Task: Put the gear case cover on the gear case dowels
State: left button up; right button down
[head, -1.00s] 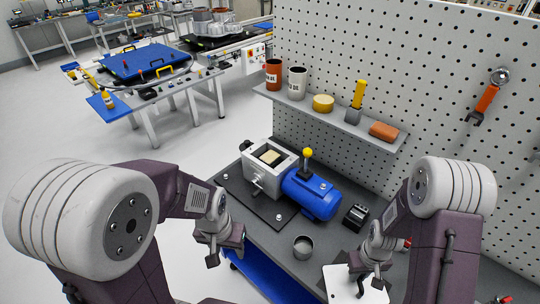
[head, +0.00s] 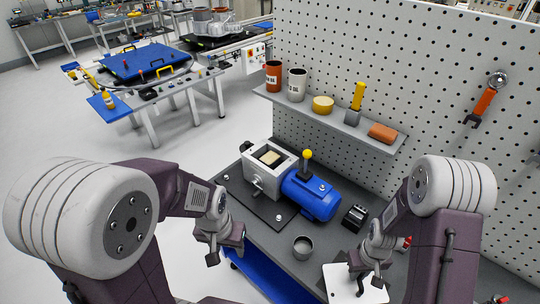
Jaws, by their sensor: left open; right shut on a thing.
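The gear case (head: 270,168) is a light grey open-topped box on a dark base plate, joined to a blue motor (head: 312,195). A pale block shows inside its opening. The dowels are too small to make out. A flat white plate with small dark holes, which looks like the gear case cover (head: 340,284), is at the bottom right. My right gripper (head: 368,284) is shut on it, with the fingers partly hidden. The cover is apart from the gear case, to its lower right. My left gripper (head: 225,256) is open and empty, left of the bench's front edge.
A yellow-knobbed lever (head: 307,155) stands up beside the gear case. A small grey cup (head: 303,247) and a black block (head: 355,217) stand between motor and cover. A shelf (head: 330,118) with cans and tape hangs on the pegboard behind.

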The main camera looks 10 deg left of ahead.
jog(key=shift+r, duration=0.1)
jog(key=shift+r+p, duration=2.35)
jog(key=shift+r, duration=0.1)
